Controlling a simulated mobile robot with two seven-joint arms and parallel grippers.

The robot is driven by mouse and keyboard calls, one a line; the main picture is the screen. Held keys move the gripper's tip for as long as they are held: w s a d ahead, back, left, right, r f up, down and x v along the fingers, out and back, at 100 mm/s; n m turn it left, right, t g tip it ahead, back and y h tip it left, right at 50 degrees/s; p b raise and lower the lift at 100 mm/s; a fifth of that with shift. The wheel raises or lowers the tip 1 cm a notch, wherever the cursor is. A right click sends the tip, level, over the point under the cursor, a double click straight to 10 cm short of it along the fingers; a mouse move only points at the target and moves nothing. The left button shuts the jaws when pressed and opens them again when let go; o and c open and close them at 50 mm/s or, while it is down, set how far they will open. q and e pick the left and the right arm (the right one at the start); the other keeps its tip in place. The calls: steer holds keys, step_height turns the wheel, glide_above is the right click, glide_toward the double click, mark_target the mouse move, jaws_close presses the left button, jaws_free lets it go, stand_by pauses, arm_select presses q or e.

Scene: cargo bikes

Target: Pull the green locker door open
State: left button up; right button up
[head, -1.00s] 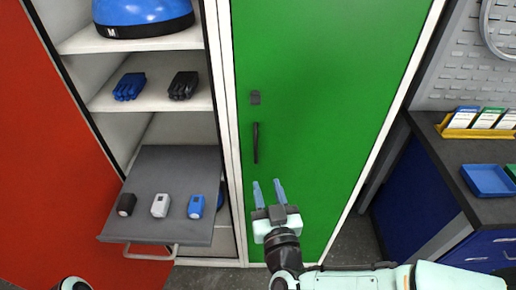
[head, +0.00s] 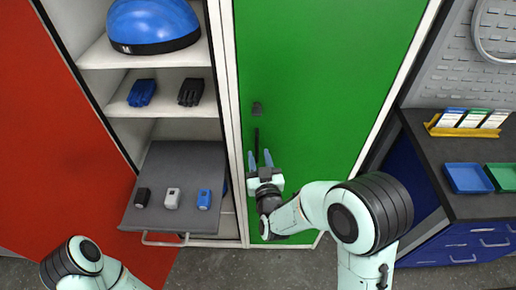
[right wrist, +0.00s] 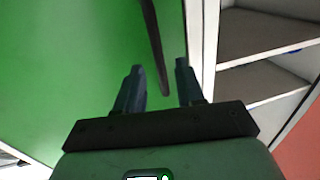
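The green locker door (head: 310,70) is shut, with a dark vertical bar handle (head: 257,138) near its left edge and a small dark lock (head: 257,108) above it. My right gripper (head: 260,158) is open at the handle's lower end. In the right wrist view the handle (right wrist: 155,50) runs down toward the space between the two open fingers (right wrist: 160,80); I cannot tell whether it touches them. My left arm (head: 80,262) shows at the lower left; its gripper is out of the picture.
A workbench (head: 440,155) with blue and green trays stands at the right.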

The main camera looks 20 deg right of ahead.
steer(key=shift+w, duration=1.15)
steer(key=shift+s, duration=0.1)
steer(key=shift+d, duration=0.1)
jaws_close()
